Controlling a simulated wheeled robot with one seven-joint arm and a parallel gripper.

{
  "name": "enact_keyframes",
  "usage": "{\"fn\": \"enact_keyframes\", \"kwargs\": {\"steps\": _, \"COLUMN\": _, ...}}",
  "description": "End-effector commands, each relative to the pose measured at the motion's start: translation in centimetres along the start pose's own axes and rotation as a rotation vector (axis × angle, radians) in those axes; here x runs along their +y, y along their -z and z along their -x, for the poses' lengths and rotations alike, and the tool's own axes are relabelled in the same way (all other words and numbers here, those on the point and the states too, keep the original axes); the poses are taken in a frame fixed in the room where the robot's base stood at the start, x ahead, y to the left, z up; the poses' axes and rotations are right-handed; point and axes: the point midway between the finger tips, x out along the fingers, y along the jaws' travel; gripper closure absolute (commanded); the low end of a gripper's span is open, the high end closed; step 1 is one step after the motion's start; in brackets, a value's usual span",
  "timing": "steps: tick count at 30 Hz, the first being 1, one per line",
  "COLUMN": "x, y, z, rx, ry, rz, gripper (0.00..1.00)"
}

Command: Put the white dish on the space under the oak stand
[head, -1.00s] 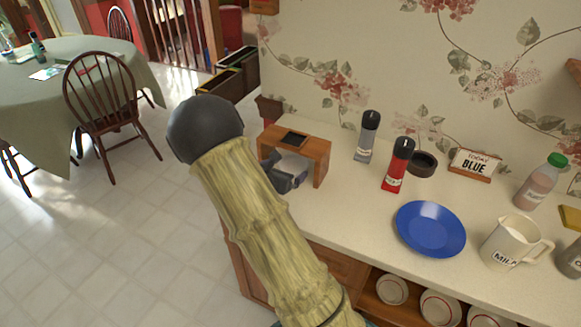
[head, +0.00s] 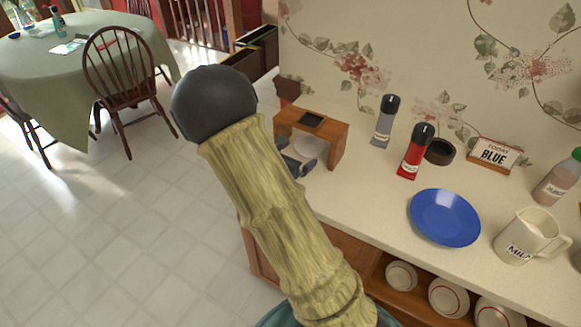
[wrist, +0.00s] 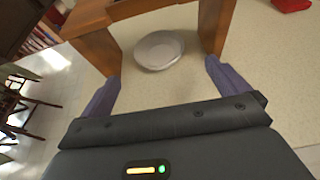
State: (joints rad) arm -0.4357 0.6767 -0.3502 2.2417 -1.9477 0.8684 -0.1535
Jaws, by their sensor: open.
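The oak stand (head: 337,146) is a small wooden bridge at the left end of the counter, with a dark square inset on its top. It also shows in the wrist view (wrist: 95,48). The white dish (wrist: 159,50) lies flat on the counter under the stand, between its two legs. In the head view the dish (head: 308,150) is partly hidden by the stand and my gripper. My gripper (wrist: 160,82) is open and empty in front of the stand, its fingers on either side of the opening and apart from the dish. My arm hides part of the gripper in the head view.
A grey bottle (head: 385,122) and a red bottle (head: 414,153) stand right of the stand, near a dark round bowl (head: 440,152). A blue plate (head: 444,217) and a milk jug (head: 524,238) are further right. Counter between stand and plate is clear.

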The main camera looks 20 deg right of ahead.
Motion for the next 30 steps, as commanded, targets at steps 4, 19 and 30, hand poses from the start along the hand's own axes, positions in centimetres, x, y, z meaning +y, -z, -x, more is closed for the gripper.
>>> {"fn": "enact_keyframes", "kwargs": {"steps": 4, "x": -2.4, "y": 0.0, "z": 0.5, "rx": 0.057, "ry": 0.085, "rz": -0.117, "gripper": 0.0}}
{"fn": "enact_keyframes", "kwargs": {"steps": 19, "x": -12.2, "y": 4.2, "z": 9.0, "rx": 0.447, "ry": 0.617, "rz": -1.005, "gripper": 0.0}}
{"fn": "enact_keyframes", "kwargs": {"steps": 30, "x": -11.7, "y": 5.2, "z": 16.6, "rx": 0.671, "ry": 0.929, "rz": -1.723, "gripper": 0.0}}
